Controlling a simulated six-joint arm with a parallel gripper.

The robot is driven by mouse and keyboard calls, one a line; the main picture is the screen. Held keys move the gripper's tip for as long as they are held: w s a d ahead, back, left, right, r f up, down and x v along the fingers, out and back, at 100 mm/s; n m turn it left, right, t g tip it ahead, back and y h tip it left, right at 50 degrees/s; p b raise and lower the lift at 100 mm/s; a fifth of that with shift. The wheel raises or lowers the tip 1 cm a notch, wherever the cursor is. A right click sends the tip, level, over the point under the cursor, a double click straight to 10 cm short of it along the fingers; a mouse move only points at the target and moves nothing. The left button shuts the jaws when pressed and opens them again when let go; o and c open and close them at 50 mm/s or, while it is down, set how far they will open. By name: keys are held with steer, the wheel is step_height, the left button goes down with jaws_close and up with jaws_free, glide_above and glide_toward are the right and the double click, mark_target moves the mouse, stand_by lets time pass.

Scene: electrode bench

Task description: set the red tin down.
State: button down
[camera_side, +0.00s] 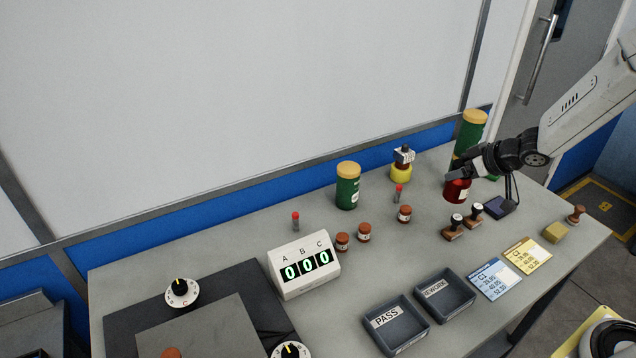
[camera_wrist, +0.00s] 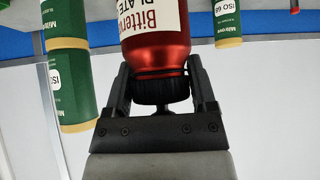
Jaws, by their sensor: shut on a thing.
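The red tin (camera_side: 457,191) is at the back right of the bench in the side view, left of the stamps' far end. My gripper (camera_side: 466,174) is shut on it from above. In the wrist view the red tin (camera_wrist: 155,45) has a white label and a black cap, and appears upside down. My gripper's fingers (camera_wrist: 158,88) stand on either side of the black cap. The tin's base is out of the wrist view. I cannot tell whether it touches the bench.
Stacked green tins (camera_side: 474,128) stand close behind the red tin; another green tin (camera_side: 347,187) is farther left. Stamps (camera_side: 454,228) and a dark pad (camera_side: 500,207) are near in front.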

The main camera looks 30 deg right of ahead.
steer(key=w+d+f, duration=0.1)
steer(key=w+f, duration=0.3)
steer(key=f, duration=0.1)
steer(key=shift+w+f, duration=0.25)
steer(key=shift+w, duration=0.15)
steer(key=shift+d, duration=0.1)
steer(key=shift+w+f, duration=0.15)
steer(key=shift+f, duration=0.8)
steer(key=shift+w+f, duration=0.1)
steer(key=shift+f, duration=0.8)
steer(key=shift+f, duration=0.1)
jaws_free()
